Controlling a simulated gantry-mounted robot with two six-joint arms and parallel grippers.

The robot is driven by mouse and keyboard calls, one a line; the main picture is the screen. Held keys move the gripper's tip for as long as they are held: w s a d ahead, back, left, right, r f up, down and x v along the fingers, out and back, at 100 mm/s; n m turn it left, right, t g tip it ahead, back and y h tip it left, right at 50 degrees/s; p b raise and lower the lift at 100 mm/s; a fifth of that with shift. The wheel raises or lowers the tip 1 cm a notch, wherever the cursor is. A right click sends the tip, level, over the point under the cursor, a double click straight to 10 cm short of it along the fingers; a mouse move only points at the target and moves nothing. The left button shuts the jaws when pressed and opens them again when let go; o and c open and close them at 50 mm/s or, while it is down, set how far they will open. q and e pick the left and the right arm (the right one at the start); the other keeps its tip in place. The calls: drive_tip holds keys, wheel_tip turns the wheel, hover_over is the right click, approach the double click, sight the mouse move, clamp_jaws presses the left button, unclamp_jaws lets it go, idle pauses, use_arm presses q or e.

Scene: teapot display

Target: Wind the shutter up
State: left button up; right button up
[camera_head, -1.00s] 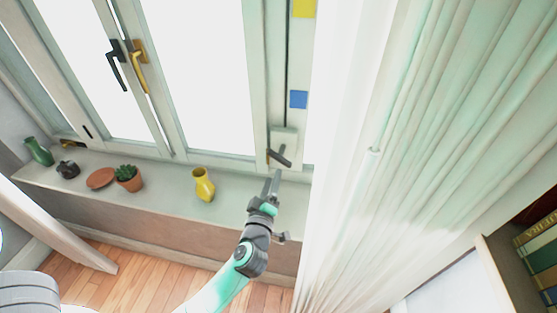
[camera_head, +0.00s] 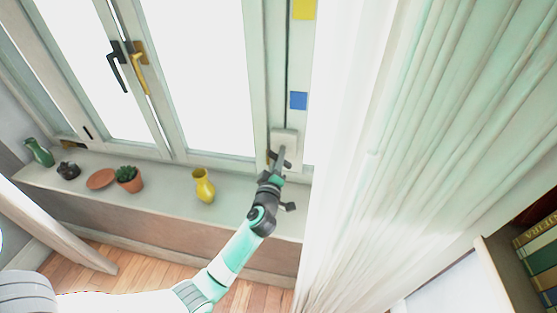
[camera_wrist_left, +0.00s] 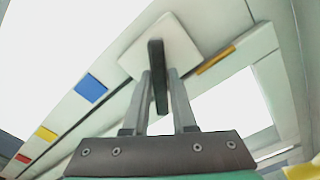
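A dark crank handle (camera_wrist_left: 158,78) sticks out of a pale square plate (camera_wrist_left: 165,48) on the window frame. In the head view the plate (camera_head: 284,138) is right of the glass, and the crank (camera_head: 284,162) is partly covered by my gripper. My left gripper (camera_head: 281,158) has reached the crank from below. In the left wrist view its two fingers (camera_wrist_left: 159,74) stand either side of the crank, with narrow gaps visible, so it looks open around it. A blue marker (camera_head: 298,100) and a yellow marker (camera_head: 304,8) are above the plate. My right gripper is out of view.
A yellow vase (camera_head: 204,186), a potted cactus (camera_head: 128,179), a terracotta saucer (camera_head: 101,179), a dark pot (camera_head: 68,171) and a green vase (camera_head: 39,152) stand on the sill (camera_head: 240,190). A white curtain (camera_head: 400,170) hangs close on the right.

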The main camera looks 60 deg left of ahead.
use_arm(q)
clamp_jaws()
drive_tip(key=shift+m, duration=0.4)
